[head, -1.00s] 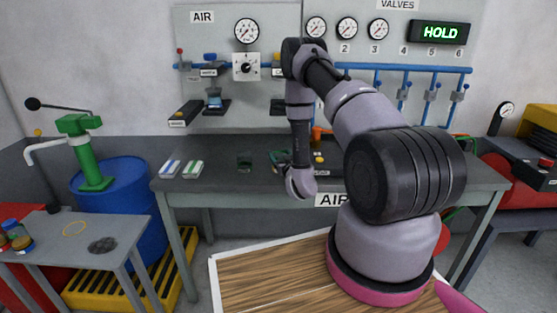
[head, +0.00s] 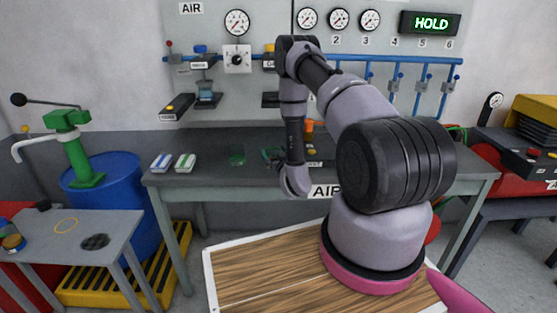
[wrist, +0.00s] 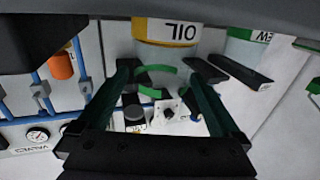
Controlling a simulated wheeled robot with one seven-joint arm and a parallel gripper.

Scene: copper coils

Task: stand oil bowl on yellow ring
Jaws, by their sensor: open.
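The oil bowl (wrist: 167,32), clear with a yellow band reading OIL, appears upside down at the top of the wrist view. My gripper (wrist: 160,68) is open, its two dark green fingers spread on either side just short of the bowl. I cannot tell whether they touch it. A green curved band shows between the fingers. In the head view my gripper (head: 270,155) is small over the bench, beside my hanging wrist, and I cannot make out the oil bowl there. The yellow ring (head: 66,226) lies flat on the small grey side table at left, with nothing on it.
A green-banded bowl (wrist: 248,35) stands beside the oil bowl. A dark mesh disc (head: 95,242) lies near the ring on the side table (head: 60,250). A blue drum with a green pump (head: 85,150) stands behind that table. The bench (head: 215,178) carries two small boxes.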

